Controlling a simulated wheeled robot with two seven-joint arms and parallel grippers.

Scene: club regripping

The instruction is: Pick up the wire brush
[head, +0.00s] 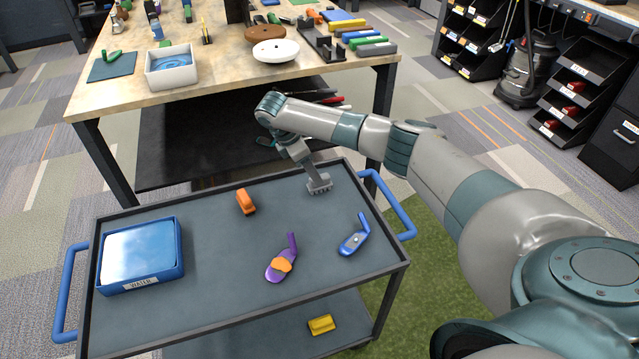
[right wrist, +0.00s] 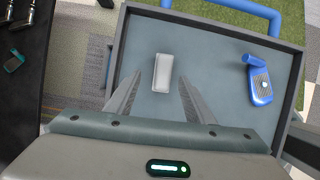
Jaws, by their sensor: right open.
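The wire brush appears to be the small grey block (head: 319,184) with a toothed lower edge on the cart's top, near its far right edge. In the right wrist view it is a pale rectangular block (right wrist: 162,74), seen from above. My right gripper (head: 309,167) points down at it from above. Its two fingers are apart, and the block shows between their tips, with gaps on both sides. I cannot tell how far the tips are above the cart top. My left gripper is not in view.
A yellow block (head: 321,325) lies on the lower shelf. A cluttered workbench (head: 215,65) stands behind.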

